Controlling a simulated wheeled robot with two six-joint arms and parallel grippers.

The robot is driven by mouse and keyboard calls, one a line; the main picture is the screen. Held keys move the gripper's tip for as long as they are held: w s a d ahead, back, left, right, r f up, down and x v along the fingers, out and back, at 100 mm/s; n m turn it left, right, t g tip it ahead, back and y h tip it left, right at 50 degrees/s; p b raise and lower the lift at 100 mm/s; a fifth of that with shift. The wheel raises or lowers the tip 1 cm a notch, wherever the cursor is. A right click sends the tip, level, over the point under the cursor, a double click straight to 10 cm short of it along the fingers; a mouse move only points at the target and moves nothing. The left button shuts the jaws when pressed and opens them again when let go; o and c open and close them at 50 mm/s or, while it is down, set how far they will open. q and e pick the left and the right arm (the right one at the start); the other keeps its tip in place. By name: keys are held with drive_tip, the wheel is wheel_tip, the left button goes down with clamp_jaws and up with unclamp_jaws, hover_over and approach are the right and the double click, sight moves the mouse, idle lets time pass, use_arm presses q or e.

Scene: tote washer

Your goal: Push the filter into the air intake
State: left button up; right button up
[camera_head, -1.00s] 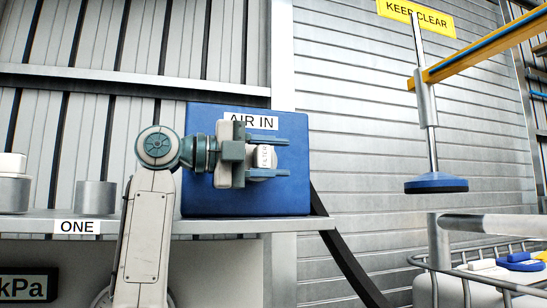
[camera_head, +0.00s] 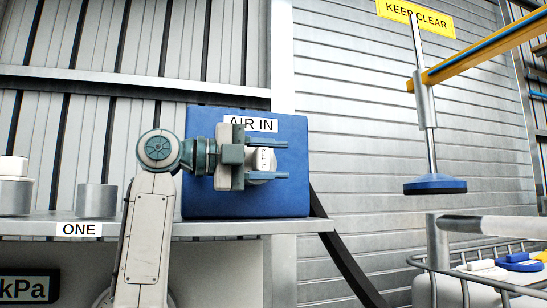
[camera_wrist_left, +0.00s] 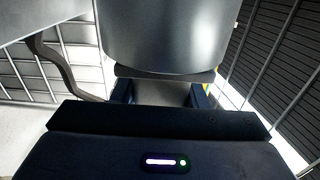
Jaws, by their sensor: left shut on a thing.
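In the left wrist view the filter (camera_wrist_left: 165,35) is a large grey cylinder close in front of the gripper's dark palm. The air intake (camera_head: 205,120) is a blue box labelled AIR IN, standing on the shelf behind the gripper. The gripper and filter cover the middle of its face, so its opening is hidden. I cannot tell whether the filter touches it. My right gripper is not in view.
A metal shelf (camera_head: 190,228) labelled ONE carries a grey cylinder (camera_head: 96,199) and a stacked grey-and-white one (camera_head: 14,188) at left. A dark hose (camera_head: 345,260) runs down beside the box. A blue-footed press (camera_head: 435,186) hangs at right above a wire-railed basket.

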use_arm(q)
drive_tip(key=shift+w, duration=0.1)
idle(0.3)
drive_tip(key=o, duration=1.1)
drive_tip(key=shift+c, duration=0.2)
drive_tip(key=shift+o, duration=0.4)
drive_tip(key=o, duration=0.4)
drive_tip(key=shift+a, duration=0.3)
